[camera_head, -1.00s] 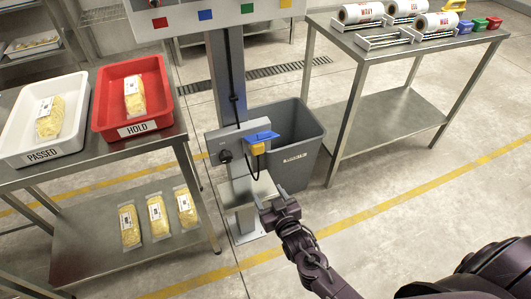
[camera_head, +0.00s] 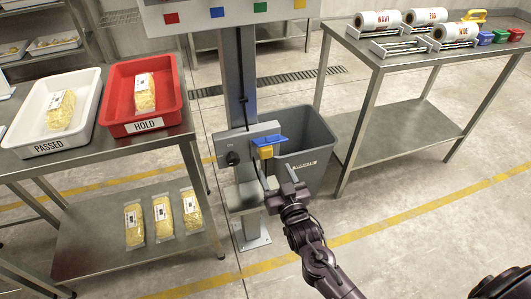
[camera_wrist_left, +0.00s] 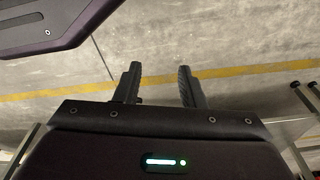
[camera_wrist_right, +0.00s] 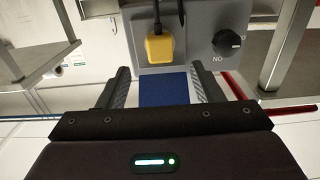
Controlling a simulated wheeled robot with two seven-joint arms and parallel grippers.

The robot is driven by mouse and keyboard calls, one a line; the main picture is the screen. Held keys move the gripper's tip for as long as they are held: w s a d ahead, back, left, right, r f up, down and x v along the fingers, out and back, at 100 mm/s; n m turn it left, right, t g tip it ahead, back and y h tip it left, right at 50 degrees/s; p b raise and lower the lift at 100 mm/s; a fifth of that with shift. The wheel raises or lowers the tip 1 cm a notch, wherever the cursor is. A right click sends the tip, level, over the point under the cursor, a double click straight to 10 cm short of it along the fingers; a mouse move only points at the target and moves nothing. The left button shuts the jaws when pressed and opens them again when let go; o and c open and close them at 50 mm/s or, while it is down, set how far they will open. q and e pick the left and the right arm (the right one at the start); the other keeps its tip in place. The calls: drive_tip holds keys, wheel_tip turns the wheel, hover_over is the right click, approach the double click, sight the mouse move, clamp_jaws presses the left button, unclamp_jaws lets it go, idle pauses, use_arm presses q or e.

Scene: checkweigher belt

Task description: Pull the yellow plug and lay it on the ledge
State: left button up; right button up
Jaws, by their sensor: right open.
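The yellow plug (camera_head: 266,153) sits in the grey socket box on the post, just below a raised blue flap (camera_head: 270,140). The plug also shows in the right wrist view (camera_wrist_right: 160,48), with a dark cord running from it and the blue flap (camera_wrist_right: 165,90) between the fingers. My right gripper (camera_head: 276,173) is open and empty, just in front of and below the plug, apart from it. A grey ledge (camera_head: 239,199) juts from the post below the box, partly hidden by my right gripper. My left gripper (camera_wrist_left: 158,68) is open and empty above the floor.
A dark dial (camera_head: 232,158) is left of the plug. A grey bin (camera_head: 308,160) stands close behind on the right. A table with a white tray (camera_head: 37,146) and red tray (camera_head: 168,122) is at left; a roll table (camera_head: 378,62) is at right.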

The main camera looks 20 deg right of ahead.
sight(267, 155)
drive_tip(key=w+b, duration=0.2)
drive_tip(key=w, duration=0.4)
drive_tip(key=shift+a, duration=0.1)
use_arm(q)
drive_tip(key=w+d+r, duration=0.2)
drive_tip(key=w+r, duration=0.1)
drive_tip(key=r, duration=0.5)
drive_tip(key=shift+d+r+b, duration=0.2)
drive_tip(key=shift+r+b, duration=0.1)
drive_tip(key=shift+b, duration=0.15)
use_arm(e)
drive_tip(key=shift+w, duration=0.9)
use_arm(q)
drive_tip(key=shift+r+p, duration=0.4)
drive_tip(key=shift+p, duration=0.1)
